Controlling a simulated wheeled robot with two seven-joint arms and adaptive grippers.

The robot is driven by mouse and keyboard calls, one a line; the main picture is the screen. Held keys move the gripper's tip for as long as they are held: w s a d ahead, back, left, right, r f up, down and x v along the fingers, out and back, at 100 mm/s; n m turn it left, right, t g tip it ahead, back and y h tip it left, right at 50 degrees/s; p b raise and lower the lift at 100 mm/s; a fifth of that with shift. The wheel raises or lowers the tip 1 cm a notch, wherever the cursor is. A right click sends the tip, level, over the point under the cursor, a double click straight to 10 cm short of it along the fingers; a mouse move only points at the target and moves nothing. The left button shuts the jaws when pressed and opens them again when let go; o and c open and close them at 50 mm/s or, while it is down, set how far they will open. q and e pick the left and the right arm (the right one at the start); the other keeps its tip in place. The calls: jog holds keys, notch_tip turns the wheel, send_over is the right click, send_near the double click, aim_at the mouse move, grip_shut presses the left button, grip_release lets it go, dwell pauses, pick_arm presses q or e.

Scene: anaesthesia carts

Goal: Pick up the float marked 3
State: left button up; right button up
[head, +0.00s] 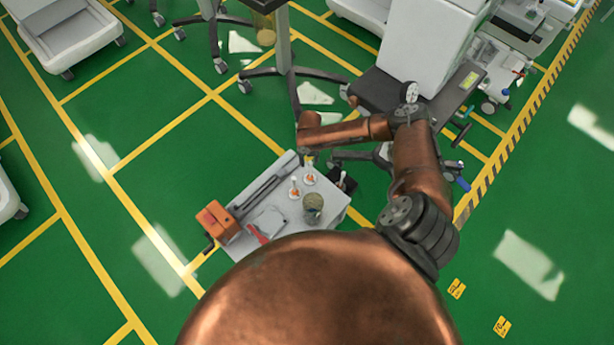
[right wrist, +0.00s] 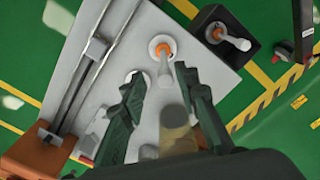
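I cannot read a 3 on any float. In the head view two floats show, a left one (head: 294,190) and a right one (head: 310,177). My left gripper is out of view.
A jar (head: 313,202) stands on the white table (head: 335,208), close to the gripper in the right wrist view. An orange block (head: 217,221) and a long dark rail (head: 262,194) lie on the left. Wheeled carts stand behind; green floor is clear on the left.

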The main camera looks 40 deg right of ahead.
aim_at(310, 172)
notch_tip(310, 172, down, 2)
jog(key=shift+s, duration=0.1)
jog(key=shift+f+b, duration=0.3)
jog(key=f, duration=0.2)
jog(key=f+b, duration=0.1)
jog(key=f, duration=0.2)
jog(key=shift+s+d, duration=0.15)
jog(key=shift+d, duration=0.05)
pick_arm(q)
notch_tip(310, 172, down, 2)
jog(key=shift+s+f, duration=0.1)
jog(key=shift+s, duration=0.05)
pick_arm(e)
jog(key=shift+r, duration=0.1)
jog(key=shift+c, duration=0.3)
grip_shut()
